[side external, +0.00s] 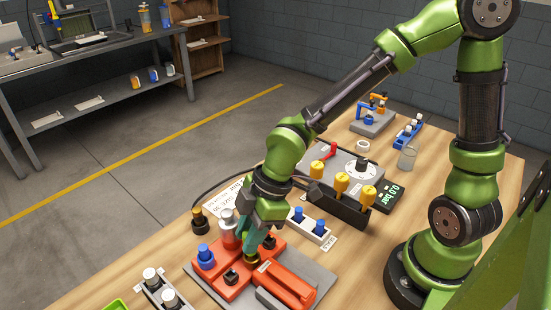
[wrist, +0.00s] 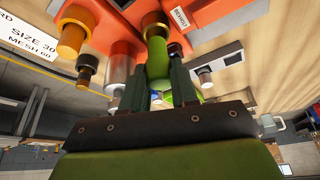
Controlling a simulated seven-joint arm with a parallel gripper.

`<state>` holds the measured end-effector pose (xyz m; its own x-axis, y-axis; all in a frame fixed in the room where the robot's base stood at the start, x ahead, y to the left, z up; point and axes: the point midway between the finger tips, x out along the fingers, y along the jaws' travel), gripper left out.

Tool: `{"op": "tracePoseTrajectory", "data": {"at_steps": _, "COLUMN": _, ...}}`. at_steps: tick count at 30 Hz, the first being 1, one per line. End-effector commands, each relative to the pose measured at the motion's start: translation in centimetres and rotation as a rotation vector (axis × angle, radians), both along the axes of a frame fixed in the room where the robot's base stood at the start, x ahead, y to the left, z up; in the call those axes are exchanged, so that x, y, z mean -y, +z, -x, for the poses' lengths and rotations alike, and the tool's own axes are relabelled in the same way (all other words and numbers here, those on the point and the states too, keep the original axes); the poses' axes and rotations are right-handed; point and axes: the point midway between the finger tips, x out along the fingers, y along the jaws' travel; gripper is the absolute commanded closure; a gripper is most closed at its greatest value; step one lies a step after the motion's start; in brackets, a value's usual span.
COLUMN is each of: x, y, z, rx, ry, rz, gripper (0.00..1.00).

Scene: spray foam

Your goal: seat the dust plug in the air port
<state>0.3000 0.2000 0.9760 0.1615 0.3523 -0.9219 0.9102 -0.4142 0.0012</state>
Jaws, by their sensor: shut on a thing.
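In the side view my gripper (side external: 247,252) points down over the same orange body (side external: 290,282), and the plug is hard to make out there. Black square fittings (side external: 231,276) sit on the body. Which one is the air port is not clear.
A white rack with blue caps (side external: 308,227) and a black manifold with yellow knobs (side external: 340,203) lie behind right. A rack of white-capped vials (side external: 160,290) is front left.

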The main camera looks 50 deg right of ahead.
Motion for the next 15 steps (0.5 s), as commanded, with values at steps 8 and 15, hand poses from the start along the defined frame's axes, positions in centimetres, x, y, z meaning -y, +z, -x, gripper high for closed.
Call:
{"op": "tracePoseTrajectory", "data": {"at_steps": 8, "x": -0.1, "y": -3.0, "z": 0.1, "rx": -0.003, "ry": 0.001, "rz": -0.001, "gripper": 1.0}}
{"op": "tracePoseTrajectory", "data": {"at_steps": 15, "x": 0.0, "y": -3.1, "z": 0.0, "rx": -0.001, "ry": -0.001, "rz": -0.001, "gripper": 1.0}}
